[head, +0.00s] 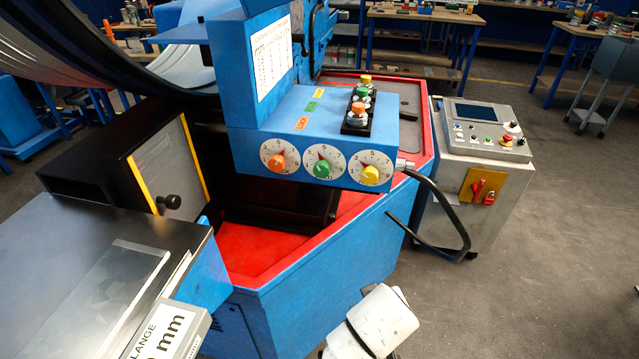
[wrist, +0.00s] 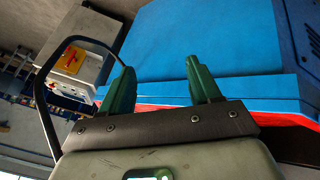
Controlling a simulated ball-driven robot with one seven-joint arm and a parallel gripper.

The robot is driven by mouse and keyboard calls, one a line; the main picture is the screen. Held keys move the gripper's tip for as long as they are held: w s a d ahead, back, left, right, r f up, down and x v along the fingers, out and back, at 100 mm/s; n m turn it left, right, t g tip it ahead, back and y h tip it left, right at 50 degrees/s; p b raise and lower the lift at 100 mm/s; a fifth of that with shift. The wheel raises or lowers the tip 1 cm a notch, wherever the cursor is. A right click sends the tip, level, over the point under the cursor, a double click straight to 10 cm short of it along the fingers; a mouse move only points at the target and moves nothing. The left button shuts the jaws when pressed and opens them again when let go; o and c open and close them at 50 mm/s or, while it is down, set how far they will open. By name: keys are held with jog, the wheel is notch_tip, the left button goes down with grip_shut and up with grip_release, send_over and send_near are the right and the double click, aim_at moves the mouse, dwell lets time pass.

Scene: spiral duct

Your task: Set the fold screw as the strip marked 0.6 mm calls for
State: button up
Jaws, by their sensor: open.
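A blue control box (head: 330,125) carries three white dials side by side: one with an orange knob (head: 278,161), one with a green knob (head: 322,169), one with a yellow knob (head: 370,175). Small orange, green and yellow tags lie on its top. Which knob is the fold screw I cannot tell. A printed chart (head: 271,57) stands above; its text is too small to read. A sign (head: 162,335) at lower left shows "LANGE" and "mm", its number cut off. My gripper (wrist: 162,87) is open and empty in the wrist view, its two green fingers apart near the blue machine body.
A grey metal strip (head: 100,305) lies on the dark table at left.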

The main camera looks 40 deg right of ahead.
jog(key=w+r+m+t+h+b, duration=0.2)
jog(key=w+r+h, duration=0.3)
jog(key=w, duration=0.4)
jog(key=m+t+h+b, duration=0.2)
jog(key=t+h+b, duration=0.1)
jog(key=t+h, duration=0.15)
send_near(321, 173)
jog(key=x, duration=0.2)
jog(key=shift+g, duration=0.25)
jog(key=shift+p+x, duration=0.65)
jog(key=shift+x, duration=2.95)
jog(key=shift+w+a+r, duration=0.1)
jog(key=shift+w+r, duration=0.05)
jog(key=shift+r, duration=0.05)
jog(key=shift+c, duration=0.3)
jog(key=c, duration=1)
jog(key=shift+o, duration=0.2)
